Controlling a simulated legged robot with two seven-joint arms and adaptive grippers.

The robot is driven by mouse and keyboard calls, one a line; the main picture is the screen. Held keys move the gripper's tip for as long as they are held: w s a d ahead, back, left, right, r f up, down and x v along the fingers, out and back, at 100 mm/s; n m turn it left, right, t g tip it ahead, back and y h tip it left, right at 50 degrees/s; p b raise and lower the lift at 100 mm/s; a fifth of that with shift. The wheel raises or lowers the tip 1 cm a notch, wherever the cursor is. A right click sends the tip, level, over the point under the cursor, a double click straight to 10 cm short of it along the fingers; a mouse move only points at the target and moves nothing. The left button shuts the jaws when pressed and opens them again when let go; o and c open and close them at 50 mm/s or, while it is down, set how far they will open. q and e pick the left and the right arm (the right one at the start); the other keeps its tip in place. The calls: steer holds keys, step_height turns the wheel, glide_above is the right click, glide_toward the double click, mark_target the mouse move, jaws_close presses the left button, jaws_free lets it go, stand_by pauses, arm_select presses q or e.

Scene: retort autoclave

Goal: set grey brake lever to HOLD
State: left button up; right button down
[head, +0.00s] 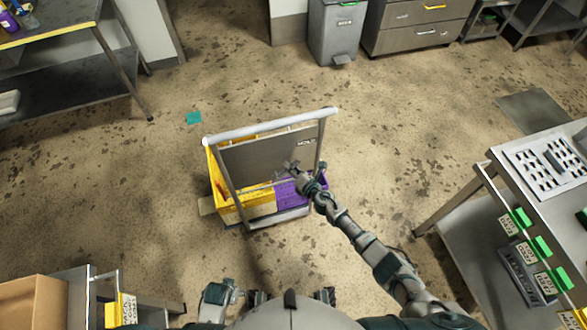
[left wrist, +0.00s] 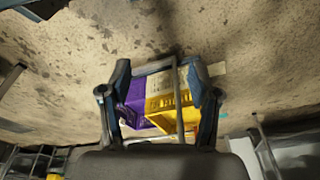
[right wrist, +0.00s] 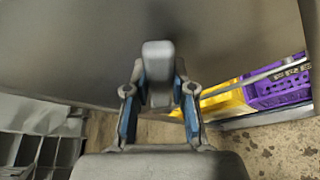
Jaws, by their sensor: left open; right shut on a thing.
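The grey brake lever (right wrist: 158,62) shows in the right wrist view as a rounded grey block between the fingers of my right gripper (right wrist: 159,92), which is shut on it. In the head view my right gripper (head: 298,176) is at the right side of the cart's grey panel (head: 262,155).
The cart carries a yellow crate (head: 250,207) and a purple crate (head: 290,197) under a pale top handle (head: 270,126). A steel table (head: 498,172) stands at right, a cardboard box (head: 33,302) at lower left. The floor around the cart is mostly clear.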

steer(key=shift+s+a+r+n+p, duration=0.2)
steer(key=shift+a+n+p, duration=0.15)
steer(key=shift+p, duration=0.25)
arm_select(q)
steer(key=shift+s+a+f, duration=0.1)
steer(key=shift+s+f, duration=0.2)
steer(key=shift+f, duration=0.65)
steer(key=shift+s+d+f, duration=0.1)
steer(key=shift+s+f, duration=0.15)
steer(key=shift+f, duration=0.65)
steer(key=shift+s+a+f, duration=0.1)
steer(key=shift+s+f, duration=0.2)
steer(key=shift+f, duration=0.65)
arm_select(e)
steer(key=shift+s+f+h, duration=0.1)
steer(key=shift+f+h, duration=0.05)
steer(key=shift+h, duration=0.25)
steer(key=c, duration=1)
jaws_free()
arm_select(q)
steer(key=shift+w+a, duration=0.1)
arm_select(e)
steer(key=shift+o, duration=0.2)
steer(key=shift+w+a, duration=0.15)
steer(key=shift+w, duration=0.05)
steer(key=shift+r, duration=0.2)
